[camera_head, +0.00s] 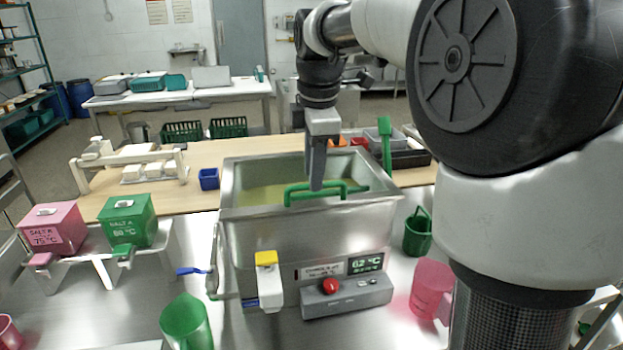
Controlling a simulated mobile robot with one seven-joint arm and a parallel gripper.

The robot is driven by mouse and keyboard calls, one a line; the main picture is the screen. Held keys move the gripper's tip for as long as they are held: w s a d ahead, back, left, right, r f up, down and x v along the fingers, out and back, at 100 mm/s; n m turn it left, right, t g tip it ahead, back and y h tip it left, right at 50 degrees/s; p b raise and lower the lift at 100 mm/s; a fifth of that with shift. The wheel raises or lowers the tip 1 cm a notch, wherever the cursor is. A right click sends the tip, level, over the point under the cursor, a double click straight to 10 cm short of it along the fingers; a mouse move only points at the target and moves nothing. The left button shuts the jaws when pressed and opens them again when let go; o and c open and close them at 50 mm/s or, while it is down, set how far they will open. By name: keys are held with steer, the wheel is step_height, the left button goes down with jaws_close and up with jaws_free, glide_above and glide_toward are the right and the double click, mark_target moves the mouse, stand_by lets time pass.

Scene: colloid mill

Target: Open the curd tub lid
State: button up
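The curd tub (308,228) is a square stainless steel vat in the middle, with a display panel on its front. Pale yellow-green contents show inside its rim. A green bar handle (300,192) runs across the front part of the top; I cannot tell whether it sits on a lid, and no separate lid is clearly visible. My gripper (316,186) points straight down at the handle, its fingertips overlapping it in the picture. The fingers look narrow and edge-on, so contact and finger gap are unclear.
A pink box (53,228) and a green box (127,220) stand on a metal stand at left. A green jug (186,322) is in front, and a pink jug (430,288) and green bucket (418,234) at right. A green paddle (386,146) rises behind the tub's right side.

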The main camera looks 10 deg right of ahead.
steer(key=shift+w+f, duration=0.2)
steer(key=shift+f, duration=0.6)
jaws_close()
